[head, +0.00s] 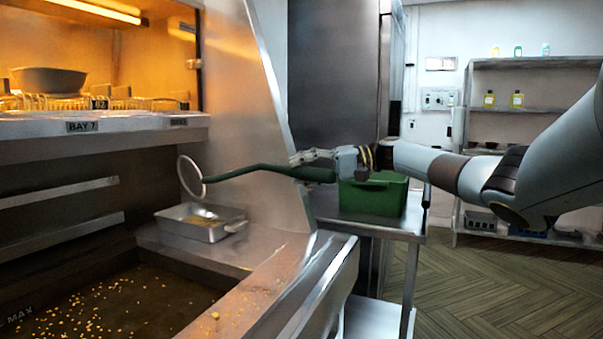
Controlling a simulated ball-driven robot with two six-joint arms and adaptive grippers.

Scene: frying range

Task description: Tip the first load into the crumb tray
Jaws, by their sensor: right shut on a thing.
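My right gripper (318,157) reaches in from the right and is shut on the dark green handle of a skimmer (255,170). The skimmer's round head (190,176) is tilted steeply, nearly on edge, above the crumb tray (184,227). No load shows on the side of the head that faces me. The crumb tray is a shallow metal pan on the ledge behind the fryer, with some yellowish crumbs (203,220) in it. The fryer vat (110,300) holds dark oil with many yellow crumbs floating on it. My left gripper is not in view.
A green bin (373,195) stands on a steel side table (365,224) beneath my right forearm. The slanted steel side panel (262,110) rises close behind the skimmer handle. Loose crumbs lie on the fryer's front rim (262,290). Shelves with bottles (530,62) stand at the far right.

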